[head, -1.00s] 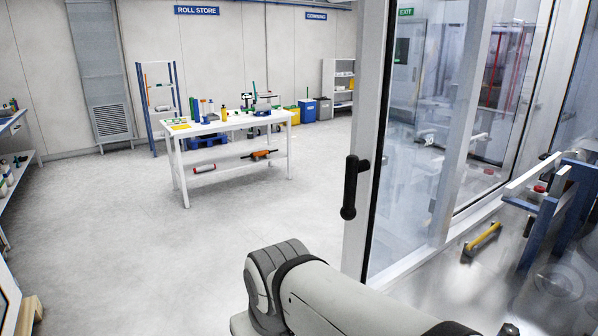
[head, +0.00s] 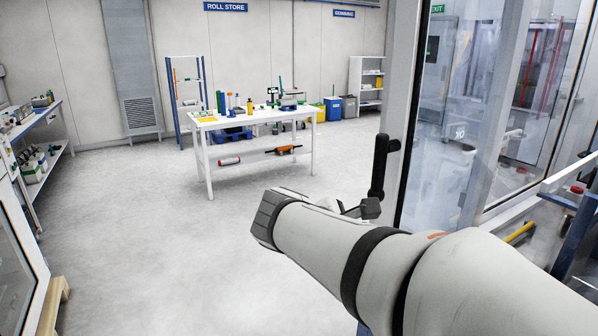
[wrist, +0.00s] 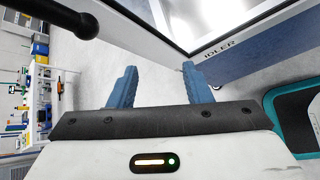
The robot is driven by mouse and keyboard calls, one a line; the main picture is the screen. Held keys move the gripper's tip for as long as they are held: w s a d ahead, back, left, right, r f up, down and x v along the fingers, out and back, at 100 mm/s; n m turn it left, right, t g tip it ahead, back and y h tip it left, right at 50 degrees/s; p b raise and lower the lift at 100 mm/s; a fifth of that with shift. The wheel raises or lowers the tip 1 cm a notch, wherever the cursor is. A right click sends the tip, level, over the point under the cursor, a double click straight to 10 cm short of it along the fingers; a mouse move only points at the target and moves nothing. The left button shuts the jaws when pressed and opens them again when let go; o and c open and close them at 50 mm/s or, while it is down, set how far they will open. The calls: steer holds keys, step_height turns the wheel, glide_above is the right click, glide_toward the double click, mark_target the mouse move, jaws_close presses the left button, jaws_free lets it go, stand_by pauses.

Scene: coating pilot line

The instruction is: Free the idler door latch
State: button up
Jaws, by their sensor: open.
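A black handle (head: 379,166) hangs roughly upright on the pale door frame (head: 402,95) beside the glass in the head view. In the wrist view a black rounded bar (wrist: 55,18), which looks like the same handle, crosses the upper left corner. My gripper (wrist: 156,82) is open, with two blue fingers apart and nothing between them. The bar lies to the left of and beyond the fingers, not between them. A panel lettered IDLER (wrist: 220,48) is beyond the right finger. In the head view my arm reaches towards the handle and largely hides the gripper.
A white table (head: 252,118) with bottles and tools stands at the back. A shelf unit (head: 40,150) lines the left wall. A blue-framed machine part (head: 575,235) and a yellow bar (head: 519,232) are inside the enclosure at right. The floor between is clear.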

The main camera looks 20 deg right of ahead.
mark_target(377, 164)
steer(key=w+d+r+n+t+h+b, duration=0.2)
steer(key=w+d+r+n+t+h, duration=0.15)
steer(key=w+r+n+h, duration=0.5)
steer(key=shift+g+y, duration=0.45)
steer(key=shift+y, duration=0.4)
steer(key=d, duration=0.2)
steer(key=d+r, duration=0.1)
steer(key=d, duration=0.2)
steer(key=d+p, duration=0.1)
steer(key=d, duration=0.1)
steer(key=shift+w+d+r, duration=0.1)
steer(key=shift+d+r, duration=0.15)
steer(key=shift+r, duration=0.15)
steer(key=shift+c, duration=0.5)
jaws_close()
